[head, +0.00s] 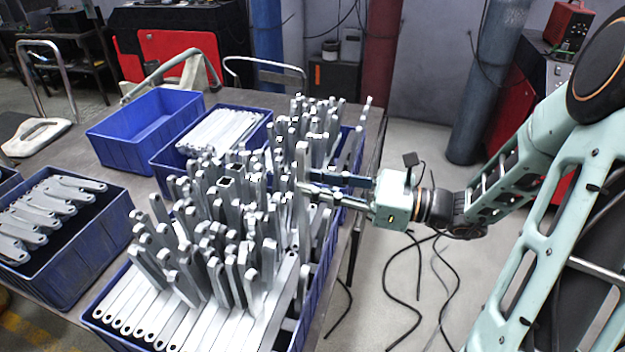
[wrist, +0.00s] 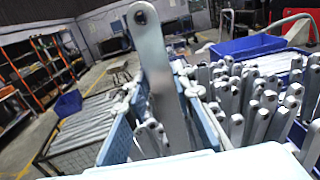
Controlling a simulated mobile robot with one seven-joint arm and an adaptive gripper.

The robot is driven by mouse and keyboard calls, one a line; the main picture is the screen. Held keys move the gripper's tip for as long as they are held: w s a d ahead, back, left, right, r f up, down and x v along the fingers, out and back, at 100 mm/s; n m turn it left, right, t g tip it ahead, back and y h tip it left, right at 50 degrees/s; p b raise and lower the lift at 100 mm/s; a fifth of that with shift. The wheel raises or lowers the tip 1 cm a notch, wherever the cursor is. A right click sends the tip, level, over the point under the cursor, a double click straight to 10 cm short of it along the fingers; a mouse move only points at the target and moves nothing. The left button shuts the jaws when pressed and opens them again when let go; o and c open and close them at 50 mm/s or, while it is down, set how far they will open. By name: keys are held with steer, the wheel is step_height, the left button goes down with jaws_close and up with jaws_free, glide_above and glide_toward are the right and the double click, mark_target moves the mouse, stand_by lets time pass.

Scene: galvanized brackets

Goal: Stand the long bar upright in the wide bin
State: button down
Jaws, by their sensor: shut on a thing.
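My gripper (head: 312,186) reaches in from the right, shut on a long grey metal bar (head: 302,160). The bar stands about upright between the fingers, and its holed upper end fills the middle of the wrist view (wrist: 160,60). The wide blue bin (head: 98,330) is in the foreground of the head view. It holds many upright bars and a row of flat-lying bars at its front. The held bar is over the right side of this bin, close to the standing bars. Its lower end is hidden or hard to pick out, so I cannot tell whether it touches the bin floor.
Upright bars (head: 225,200) crowd left of my gripper. A blue bin of flat bars (head: 162,168) stands behind, with an empty blue bin (head: 145,130) to its left. Another bin of brackets (head: 60,290) is at far left. The table edge is just under my gripper's right side.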

glide_above(308, 245)
steer(key=d, duration=0.2)
steer(key=shift+s+a+f, duration=0.1)
steer(key=shift+s+f, duration=0.1)
steer(key=shift+f, duration=1.25)
steer(key=shift+s+a+f, duration=0.1)
steer(key=shift+s+f, duration=0.05)
steer(key=shift+f, duration=1.25)
step_height(308, 245, down, 7)
steer(key=b, duration=0.6)
steer(key=shift+r, duration=0.2)
steer(key=shift+f+b, duration=2.2)
steer(key=shift+f, duration=1.1)
steer(key=c, duration=1.6)
jaws_free()
steer(key=shift+d, duration=0.2)
steer(key=v, duration=1.1)
steer(key=shift+s+d, duration=0.2)
steer(key=shift+d, duration=0.15)
